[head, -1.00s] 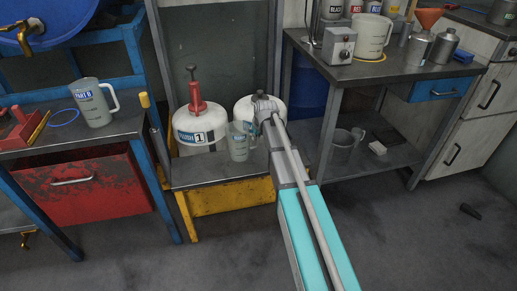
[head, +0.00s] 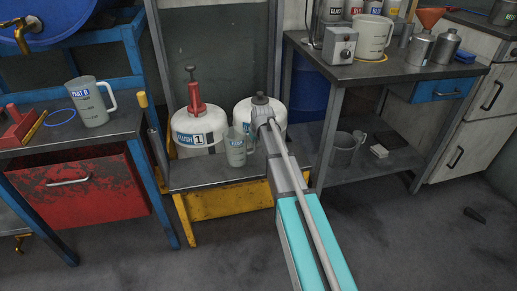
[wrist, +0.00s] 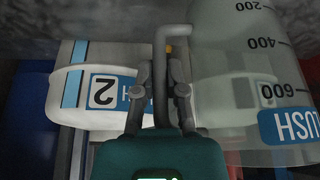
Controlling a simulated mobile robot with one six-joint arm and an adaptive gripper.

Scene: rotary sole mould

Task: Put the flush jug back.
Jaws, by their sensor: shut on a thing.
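The flush jug is a clear grey measuring jug with a blue label. In the head view the flush jug (head: 236,150) is upright by the grey top of the low yellow stand (head: 205,179), in front of the two white flush tanks. I cannot tell whether its base touches the top. In the wrist view the jug's body (wrist: 235,100) fills the right side, with scale marks and part of the word FLUSH. My gripper (wrist: 162,78) is shut on its handle (wrist: 161,42). In the head view my arm hides the fingers.
The flush 1 tank (head: 198,133) with a red pump stands behind left; the flush 2 tank (wrist: 70,98) stands behind right. A Part B jug (head: 91,103) is on the left bench. Another jug (head: 344,150) sits on the right table's lower shelf.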

